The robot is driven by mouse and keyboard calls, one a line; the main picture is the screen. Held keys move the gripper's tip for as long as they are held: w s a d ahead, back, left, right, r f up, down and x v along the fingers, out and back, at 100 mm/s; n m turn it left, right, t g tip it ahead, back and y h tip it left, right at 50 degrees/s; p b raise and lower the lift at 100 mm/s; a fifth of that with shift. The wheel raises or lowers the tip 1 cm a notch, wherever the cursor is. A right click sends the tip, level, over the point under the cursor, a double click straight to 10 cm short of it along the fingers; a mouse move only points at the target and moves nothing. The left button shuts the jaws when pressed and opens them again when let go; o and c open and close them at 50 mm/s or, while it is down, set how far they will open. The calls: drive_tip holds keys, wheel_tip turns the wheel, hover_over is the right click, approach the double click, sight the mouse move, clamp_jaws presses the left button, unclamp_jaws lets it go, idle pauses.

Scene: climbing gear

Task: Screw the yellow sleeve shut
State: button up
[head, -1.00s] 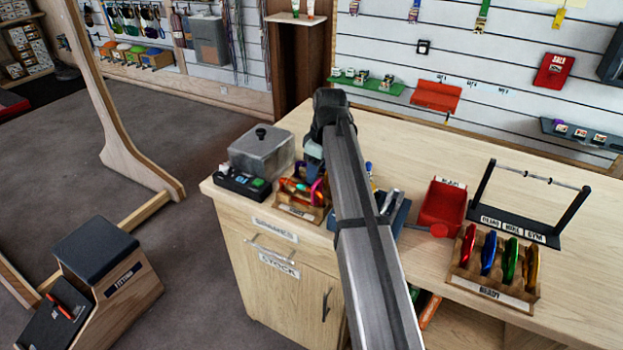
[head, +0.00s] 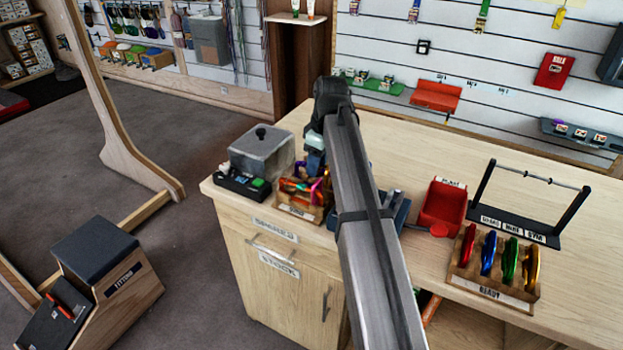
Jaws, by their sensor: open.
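I cannot make out a yellow sleeve. An orange-yellow carabiner (head: 531,264) stands at the right end of the READY rack (head: 490,292), beside green, blue and red ones; its sleeve is too small to read. More carabiners, orange and purple among them (head: 292,187), lie in a wooden tray (head: 293,211) at the counter's left front. My gripper (head: 316,166) is at the end of my arm, over or just behind this tray. It is open, and its fingertips are not clear. A blue-grey fixture (head: 399,212) with metal jaws stands right of the tray, partly hidden by my arm.
A grey lidded box (head: 262,152) and a black device with a green button (head: 242,184) stand left of the tray. A red bin (head: 442,205) and a black bar stand (head: 515,226) are to the right. The counter behind is clear.

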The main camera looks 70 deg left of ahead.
drive_tip(key=shift+w+a, duration=0.55)
idle(0.4)
drive_tip(key=shift+f, duration=0.65)
drive_tip(key=shift+d, duration=0.1)
drive_tip(key=shift+s+d, duration=0.5)
drive_tip(key=shift+s, duration=0.05)
wheel_tip(320, 180, up, 10)
idle(1.0)
idle(0.4)
